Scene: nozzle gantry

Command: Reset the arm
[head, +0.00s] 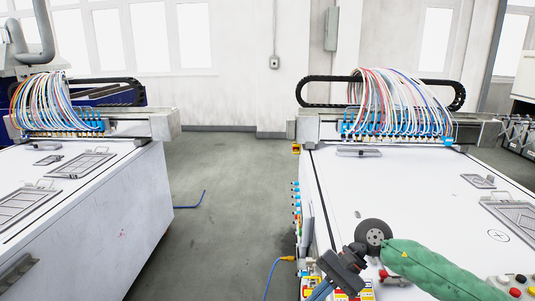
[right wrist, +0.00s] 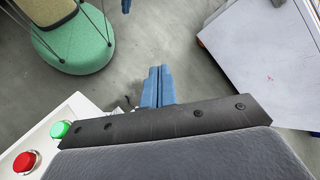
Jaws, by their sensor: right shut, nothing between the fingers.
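My right arm comes in from the lower right of the head view, with a green sleeve and a dark round joint. My right gripper (head: 319,292) points down and to the left by the near left corner of the right machine (head: 345,212). Its blue fingers run to the bottom edge of that view. In the right wrist view the two blue fingers of the right gripper (right wrist: 158,74) lie together, shut and empty, with grey floor beyond them. My left gripper does not show clearly in either view.
A white left machine (head: 110,222) stands across an aisle of bare grey floor (head: 220,185). Both machines carry a gantry with bundled coloured hoses (head: 395,100). A red button (right wrist: 26,162) and a green button (right wrist: 60,129) are close beside my right gripper. A blue cable (head: 190,206) lies on the floor.

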